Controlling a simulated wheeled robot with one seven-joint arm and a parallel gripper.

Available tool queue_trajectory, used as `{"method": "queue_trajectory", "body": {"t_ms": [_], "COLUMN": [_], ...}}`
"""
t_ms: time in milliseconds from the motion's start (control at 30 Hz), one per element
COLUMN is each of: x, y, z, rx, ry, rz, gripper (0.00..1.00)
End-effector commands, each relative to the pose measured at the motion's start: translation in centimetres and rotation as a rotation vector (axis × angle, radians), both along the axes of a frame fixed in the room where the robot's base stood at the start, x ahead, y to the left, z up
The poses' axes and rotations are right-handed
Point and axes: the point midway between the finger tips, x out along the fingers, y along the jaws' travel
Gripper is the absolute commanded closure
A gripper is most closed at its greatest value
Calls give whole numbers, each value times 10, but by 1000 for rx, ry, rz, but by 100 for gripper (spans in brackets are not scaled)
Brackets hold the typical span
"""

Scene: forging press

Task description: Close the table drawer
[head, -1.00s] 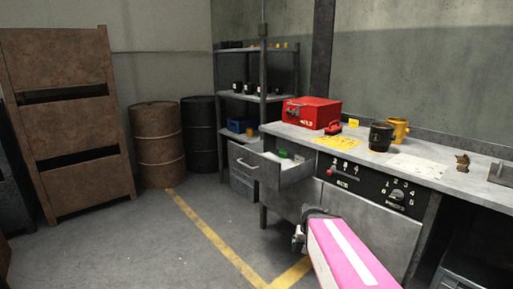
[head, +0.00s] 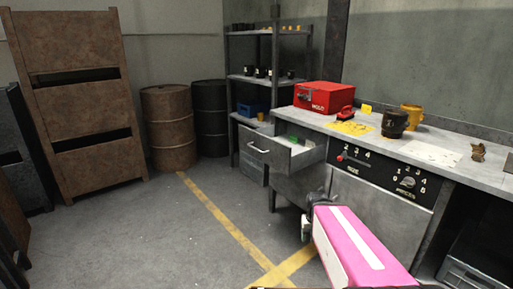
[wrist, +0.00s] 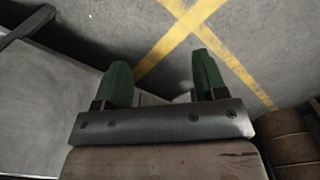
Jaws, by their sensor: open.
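The table drawer (head: 259,152) is a grey metal drawer with a bar handle on its front. It stands pulled out from the left end of the grey workbench (head: 440,153), with a green item (head: 294,139) inside. My gripper (wrist: 163,78) is open in the wrist view, its two green fingers apart with nothing between them over the floor. In the head view my pink arm reaches in from the bottom, its end in front of and below the drawer, apart from it. The fingers are mostly hidden there.
On the bench are a red box (head: 322,97), a black mug (head: 394,123) and a yellow mug (head: 411,115). Barrels (head: 170,128), a shelf rack (head: 266,77) and a rusty cabinet (head: 75,90) stand behind. Floor left of the drawer, with yellow lines (head: 225,224), is clear.

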Motion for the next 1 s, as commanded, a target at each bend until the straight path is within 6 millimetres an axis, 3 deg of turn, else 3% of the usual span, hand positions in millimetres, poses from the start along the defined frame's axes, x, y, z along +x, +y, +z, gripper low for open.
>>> {"method": "queue_trajectory", "body": {"t_ms": [33,100,200,367,567,667,800,1000], "x": [3,10,27,69,131,162,202,235], "y": [1,2,5,17,52,80,131,209], "z": [0,-1,-2,5,32,53,88,137], "rx": [-11,-47,-143,-378,-731,-923,-1200,-1539], "ry": [0,2,11,49,158,244,395,635], "rz": [19,75,219,556,1004,1208,1448,1644], "gripper": [51,74,100,100,100,100,100,100]}}
